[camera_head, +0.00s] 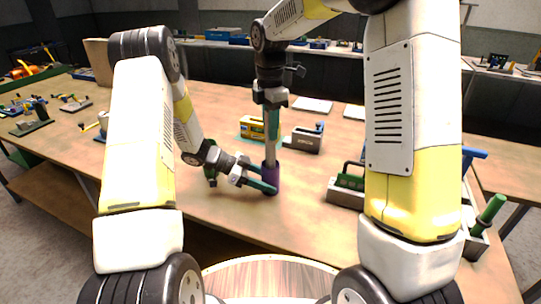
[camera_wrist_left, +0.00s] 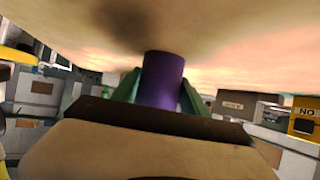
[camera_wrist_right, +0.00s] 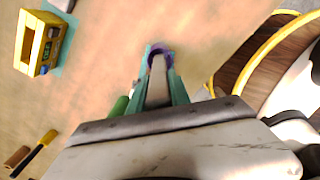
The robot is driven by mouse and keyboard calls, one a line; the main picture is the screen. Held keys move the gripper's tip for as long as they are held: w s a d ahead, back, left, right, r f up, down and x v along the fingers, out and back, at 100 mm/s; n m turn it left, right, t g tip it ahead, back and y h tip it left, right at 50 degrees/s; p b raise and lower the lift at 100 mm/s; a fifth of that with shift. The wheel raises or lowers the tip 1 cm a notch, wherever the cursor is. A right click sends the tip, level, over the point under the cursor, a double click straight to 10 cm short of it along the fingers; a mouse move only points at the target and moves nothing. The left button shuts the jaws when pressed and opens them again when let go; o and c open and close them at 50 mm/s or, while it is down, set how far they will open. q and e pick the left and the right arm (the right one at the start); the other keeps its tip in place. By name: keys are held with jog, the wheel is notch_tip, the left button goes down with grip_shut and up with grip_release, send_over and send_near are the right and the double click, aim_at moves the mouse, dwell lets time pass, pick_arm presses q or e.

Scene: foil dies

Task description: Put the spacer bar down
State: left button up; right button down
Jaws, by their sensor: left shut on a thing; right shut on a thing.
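A purple cylinder (camera_head: 271,178) stands upright just above or on the near part of the workbench (camera_head: 225,205); I cannot tell whether it touches. My left gripper (camera_head: 266,182) is shut on it from the left. In the left wrist view the purple cylinder (camera_wrist_left: 162,80) sits between the green fingers. My right gripper (camera_head: 272,130) points down above it, shut on a pale grey bar, seemingly the spacer bar (camera_head: 270,152). In the right wrist view the bar (camera_wrist_right: 157,82) is between the teal fingers, its far end at the purple rim (camera_wrist_right: 158,49). How deep it sits is hidden.
A grey tray (camera_head: 345,194) with a green handle lies to the right. White plates (camera_head: 313,105) lie farther back.

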aim_at(271, 153)
notch_tip(271, 153, down, 8)
jog(key=shift+f, duration=0.1)
dwell(0.4)
jog(key=shift+f, duration=0.1)
jog(key=c, duration=1.2)
grip_release()
